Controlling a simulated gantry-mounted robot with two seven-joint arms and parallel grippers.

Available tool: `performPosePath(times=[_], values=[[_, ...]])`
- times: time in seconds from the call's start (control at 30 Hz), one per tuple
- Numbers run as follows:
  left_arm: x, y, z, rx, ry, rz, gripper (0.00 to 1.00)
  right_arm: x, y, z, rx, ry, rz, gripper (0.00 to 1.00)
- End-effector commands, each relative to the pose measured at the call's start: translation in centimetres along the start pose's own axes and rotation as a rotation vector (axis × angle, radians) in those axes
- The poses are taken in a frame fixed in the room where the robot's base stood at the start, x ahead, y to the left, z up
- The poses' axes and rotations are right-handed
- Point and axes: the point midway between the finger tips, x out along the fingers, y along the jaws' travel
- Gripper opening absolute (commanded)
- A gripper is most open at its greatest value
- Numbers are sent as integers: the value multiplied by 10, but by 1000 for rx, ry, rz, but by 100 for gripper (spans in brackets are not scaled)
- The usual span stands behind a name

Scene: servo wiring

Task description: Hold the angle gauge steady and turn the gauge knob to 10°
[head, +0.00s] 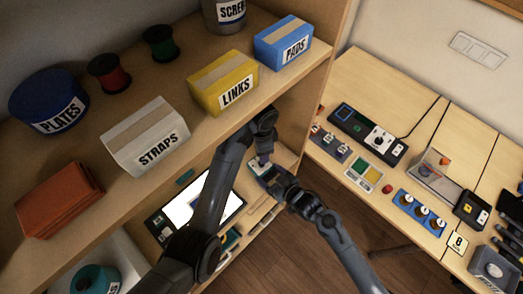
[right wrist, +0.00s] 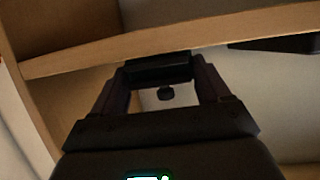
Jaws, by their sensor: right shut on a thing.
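A small teal-and-white device that looks like the angle gauge (head: 257,168) shows in the head view, on the shelf level below the boxes. My right gripper (head: 271,180) comes in from the lower right and is shut on it. In the right wrist view, my right gripper (right wrist: 158,75) has a dark bar between its fingertips. A small dark round part (right wrist: 166,93), possibly the gauge knob, shows between the fingers. My left gripper (head: 263,160) points down at the gauge from above. Whether its jaws touch the knob is too small to tell. The dial reading cannot be read.
The upper shelf holds the STRAPS box (head: 146,138), LINKS box (head: 224,84) and PADS box (head: 284,44), close above my left arm. A lit white screen (head: 188,207) lies on the lower level. A side bench (head: 387,85) holds several devices. Brown floor is clear between.

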Motion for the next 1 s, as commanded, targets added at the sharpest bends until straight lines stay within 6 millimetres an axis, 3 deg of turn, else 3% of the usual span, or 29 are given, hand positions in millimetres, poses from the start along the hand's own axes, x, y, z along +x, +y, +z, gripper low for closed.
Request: performPosePath(times=[0.13,0.17,0.3,0.67,0.87,1.0], values=[[0,0,0,0,0,0,51,0,0,0,0,-1,-1,44],[0,0,0,0,0,0,51,0,0,0,0,-1,-1,77],[0,0,0,0,0,0,51,0,0,0,0,-1,-1,99],[0,0,0,0,0,0,51,-5,0,1,0,0,0,100],[0,0,0,0,0,0,51,-29,0,1,-2,-2,-1,100],[0,0,0,0,0,0,51,-56,0,1,-2,-1,0,100]])
